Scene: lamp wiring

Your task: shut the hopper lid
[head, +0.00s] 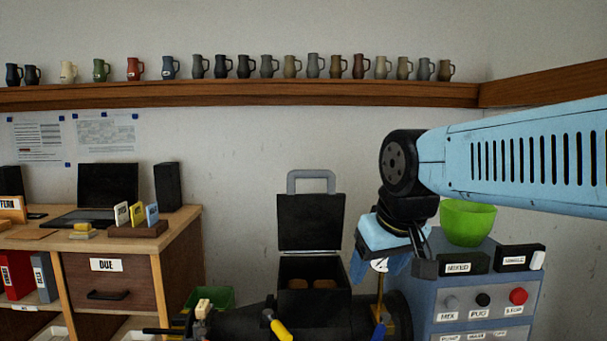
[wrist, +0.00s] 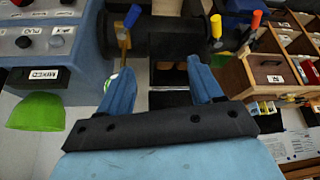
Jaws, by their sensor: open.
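The hopper (head: 313,273) is a dark square box on a black machine, with brown lumps inside. Its dark lid (head: 310,222) stands open and upright at the back, its grey handle (head: 311,175) on top. My gripper (head: 379,272) is to the right of the lid and the hopper mouth, with its blue fingers pointing down. In the wrist view my gripper (wrist: 159,66) is open, its fingers apart with nothing held between them. Brown lumps of the hopper show beyond the fingers in that view; I cannot make out the lid clearly there.
A blue control cabinet (head: 465,300) with a green bowl (head: 467,222) stands close on the right. A yellow-handled lever (head: 279,328) is in front of the hopper. A wooden desk (head: 185,222) is at left; a mug shelf (head: 240,95) runs along the wall.

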